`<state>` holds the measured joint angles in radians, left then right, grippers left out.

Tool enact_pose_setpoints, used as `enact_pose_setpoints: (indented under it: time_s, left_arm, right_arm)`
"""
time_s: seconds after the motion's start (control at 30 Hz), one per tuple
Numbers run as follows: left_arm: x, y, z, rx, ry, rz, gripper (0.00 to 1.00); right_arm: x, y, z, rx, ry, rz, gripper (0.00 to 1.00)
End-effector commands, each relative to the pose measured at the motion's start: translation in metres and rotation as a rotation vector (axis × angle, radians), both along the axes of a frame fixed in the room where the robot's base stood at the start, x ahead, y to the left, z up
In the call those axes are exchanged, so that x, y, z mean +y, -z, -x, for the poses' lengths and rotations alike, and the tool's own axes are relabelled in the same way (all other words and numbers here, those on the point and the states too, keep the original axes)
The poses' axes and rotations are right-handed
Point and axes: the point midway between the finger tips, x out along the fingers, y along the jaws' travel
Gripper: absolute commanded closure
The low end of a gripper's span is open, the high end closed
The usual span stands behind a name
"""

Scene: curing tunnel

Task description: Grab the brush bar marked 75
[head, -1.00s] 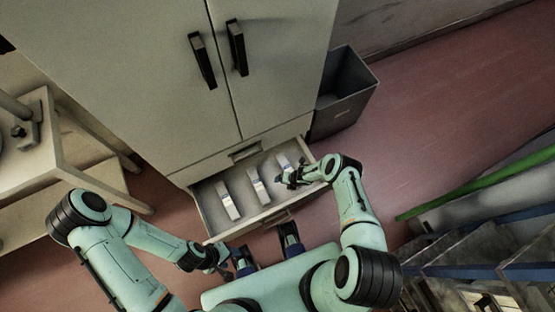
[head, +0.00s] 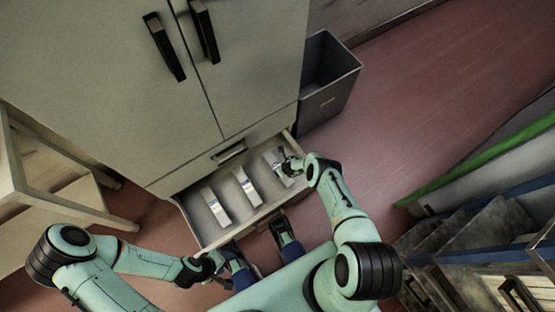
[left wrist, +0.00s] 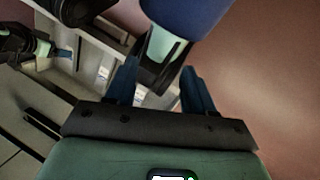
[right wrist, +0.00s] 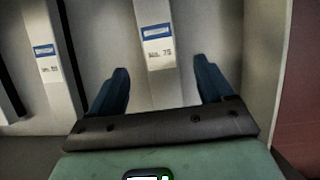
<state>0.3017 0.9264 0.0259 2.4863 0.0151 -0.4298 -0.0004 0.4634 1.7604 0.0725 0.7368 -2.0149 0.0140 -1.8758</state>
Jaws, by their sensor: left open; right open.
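The brush bar marked 75 (right wrist: 155,45) is a pale bar with a blue label reading "No. 75", lying in the open drawer (head: 206,242). In the head view it is the rightmost bar (head: 272,160). My right gripper (right wrist: 163,88) is open above it, fingers apart on either side of the bar in the right wrist view; contact cannot be told. In the head view my right gripper (head: 287,166) partly hides the bar. My left gripper (head: 218,266) is open and empty in front of the drawer, and its open fingers show in the left wrist view (left wrist: 162,88).
A middle bar (head: 246,187) and a left bar (head: 216,207) lie in the same drawer. The tall cabinet (head: 120,95) rises behind. A grey bin (head: 328,90) stands right of it, a wooden table (head: 50,185) left.

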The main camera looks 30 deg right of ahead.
Motion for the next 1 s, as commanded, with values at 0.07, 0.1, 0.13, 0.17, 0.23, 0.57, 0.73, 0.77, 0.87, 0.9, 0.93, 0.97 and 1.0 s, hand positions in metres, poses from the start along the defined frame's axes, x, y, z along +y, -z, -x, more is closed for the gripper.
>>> enact_pose_setpoints:
  time_s: [0.07,0.1,0.13,0.17,0.23,0.57,0.73,0.77,0.87,0.9,0.93,0.97,1.0]
  left_arm:
    - [0.003,0.017,-0.010,-0.029,-0.010,-0.011,0.47]
    - [0.006,0.022,-0.016,-0.045,-0.017,-0.019,0.47]
    - [0.008,0.026,-0.021,-0.058,-0.022,-0.024,0.47]
    - [0.010,0.029,-0.025,-0.069,-0.027,-0.030,0.47]
    - [0.013,0.035,-0.033,-0.092,-0.035,-0.039,0.47]
    - [0.019,0.045,-0.047,-0.130,-0.051,-0.056,0.47]
    - [0.028,0.062,-0.065,-0.176,-0.070,-0.080,0.47]
    - [0.031,0.065,-0.070,-0.189,-0.075,-0.086,0.47]
    - [0.040,0.078,-0.086,-0.231,-0.093,-0.108,0.47]
    - [0.043,0.083,-0.093,-0.250,-0.101,-0.117,0.47]
    - [0.046,0.086,-0.098,-0.262,-0.106,-0.123,0.47]
    - [0.048,0.089,-0.103,-0.275,-0.111,-0.129,0.47]
    - [0.050,0.097,-0.100,-0.263,-0.113,-0.133,0.47]
  right_arm:
    - [0.001,0.013,-0.003,0.001,-0.002,0.000,0.19]
    - [0.001,0.016,-0.004,0.001,-0.002,0.000,0.19]
    - [0.001,0.019,-0.005,0.001,-0.001,0.000,0.19]
    - [0.001,0.021,-0.006,0.001,-0.001,0.000,0.19]
    - [0.002,0.024,-0.008,0.001,0.000,-0.001,0.19]
    - [0.002,0.029,-0.012,0.000,0.000,-0.001,0.19]
    - [0.002,0.040,-0.017,0.001,0.000,-0.001,0.19]
    - [0.002,0.042,-0.018,0.001,0.000,-0.001,0.19]
    - [0.003,0.051,-0.022,0.001,-0.001,-0.002,0.19]
    - [0.004,0.054,-0.024,0.001,-0.001,-0.002,0.19]
    - [0.004,0.056,-0.026,0.001,-0.001,-0.002,0.19]
    - [0.003,0.058,-0.028,0.000,0.000,-0.001,0.19]
    - [0.004,0.063,-0.029,0.001,0.000,-0.001,0.19]
